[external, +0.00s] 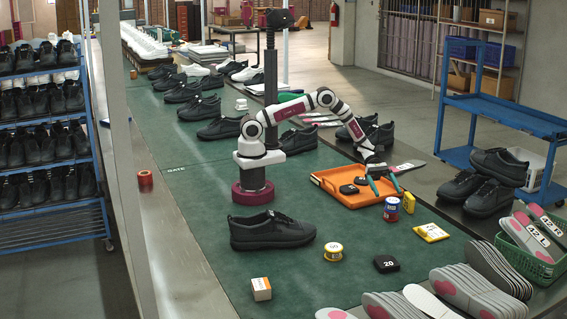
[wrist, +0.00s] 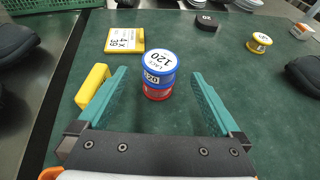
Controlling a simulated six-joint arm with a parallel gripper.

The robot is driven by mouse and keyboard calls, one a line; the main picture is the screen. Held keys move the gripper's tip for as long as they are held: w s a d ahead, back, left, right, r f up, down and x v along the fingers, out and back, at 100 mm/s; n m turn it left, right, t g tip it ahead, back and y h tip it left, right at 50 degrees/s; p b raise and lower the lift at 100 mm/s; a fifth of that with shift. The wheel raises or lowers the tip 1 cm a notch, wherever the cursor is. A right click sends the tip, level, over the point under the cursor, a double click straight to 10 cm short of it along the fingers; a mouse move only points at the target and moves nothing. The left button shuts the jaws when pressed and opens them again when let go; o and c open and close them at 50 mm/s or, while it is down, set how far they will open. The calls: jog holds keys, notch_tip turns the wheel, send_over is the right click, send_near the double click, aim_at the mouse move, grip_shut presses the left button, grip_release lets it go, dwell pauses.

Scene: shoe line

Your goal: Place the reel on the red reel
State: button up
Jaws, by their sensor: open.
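A blue reel (wrist: 159,68) with a white "LACE 120" top sits upright on the red reel (wrist: 157,94), roughly in line with it. In the external view, the blue reel (external: 392,205) and the red reel (external: 390,217) stand as a stack just right of the orange tray. My gripper (wrist: 158,76) is open, with one teal finger on each side of the stack and a visible gap to both. In the external view my gripper (external: 384,187) hangs over the right part of the tray, close to the stack. It holds nothing.
The orange tray (external: 350,198) holds a black piece. A yellow block (external: 409,202), a yellow card (external: 431,232), a black puck (external: 386,264) and a yellow reel (external: 333,251) lie nearby. A black shoe (external: 271,231) stands left. Green mat (external: 340,290) is bare between them.

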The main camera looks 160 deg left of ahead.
jog(key=v, duration=0.8)
jog(key=w+d+r+m+g+h, duration=0.45)
jog(key=w+d+m, duration=0.2)
jog(key=d, duration=0.55)
jog(key=s+d+r+m+g, duration=0.2)
jog(key=d+r+m+g, duration=0.2)
jog(key=d+m, duration=0.55)
jog(key=s+d+r+m+g, duration=0.2)
jog(key=d+r+m+g, duration=0.3)
jog(key=d, duration=0.7)
jog(key=s+d+m+y, duration=0.2)
jog(key=s+m+y, duration=0.2)
jog(key=s+m, duration=0.3)
jog(key=s+d+m+y, duration=0.2)
jog(key=s+m+y, duration=0.3)
jog(key=s+m, duration=0.3)
jog(key=f+m, duration=0.1)
jog(key=m, duration=0.2)
jog(key=shift+s+d, duration=0.25)
jog(key=shift+d, duration=0.05)
